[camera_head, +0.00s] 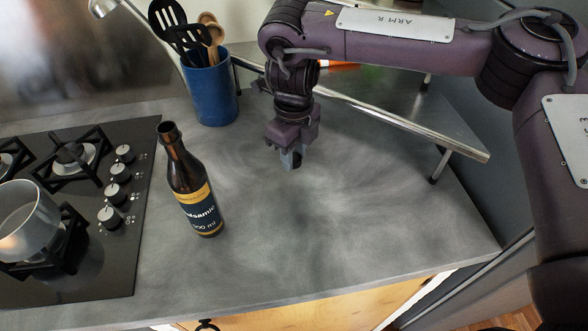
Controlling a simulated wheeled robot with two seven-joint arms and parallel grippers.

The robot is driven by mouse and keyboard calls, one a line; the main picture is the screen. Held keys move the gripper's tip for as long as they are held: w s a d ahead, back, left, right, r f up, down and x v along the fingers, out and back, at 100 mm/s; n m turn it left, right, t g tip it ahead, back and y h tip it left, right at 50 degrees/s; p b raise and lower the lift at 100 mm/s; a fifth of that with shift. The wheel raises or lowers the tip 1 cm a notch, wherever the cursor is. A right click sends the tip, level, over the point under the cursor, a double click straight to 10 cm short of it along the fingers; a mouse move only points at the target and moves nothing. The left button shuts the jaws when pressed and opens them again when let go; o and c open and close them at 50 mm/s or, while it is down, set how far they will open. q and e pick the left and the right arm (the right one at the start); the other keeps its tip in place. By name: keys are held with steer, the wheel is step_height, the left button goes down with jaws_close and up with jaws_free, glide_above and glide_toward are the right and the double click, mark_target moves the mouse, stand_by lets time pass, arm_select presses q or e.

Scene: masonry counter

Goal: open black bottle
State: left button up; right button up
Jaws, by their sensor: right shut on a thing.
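The dark bottle (188,185) with a black and gold balsamic label stands upright on the grey counter, right of the stove. Its neck top (168,128) shows a brown rim and no cap on it. My right gripper (291,161) is to the right of the bottle, apart from it and above the counter, pointing down. It is shut on a small dark thing (297,161), which looks like a cap but is mostly hidden by the fingers. My left gripper is out of the picture.
A blue holder (211,92) with black and wooden utensils stands behind the bottle. A black stove (112,245) with a pot (28,222) is at left. A raised shelf with a metal rail (400,121) lies behind my right arm. The counter's front middle is clear.

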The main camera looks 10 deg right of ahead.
mark_target(294, 180)
steer(key=shift+f, duration=2.7)
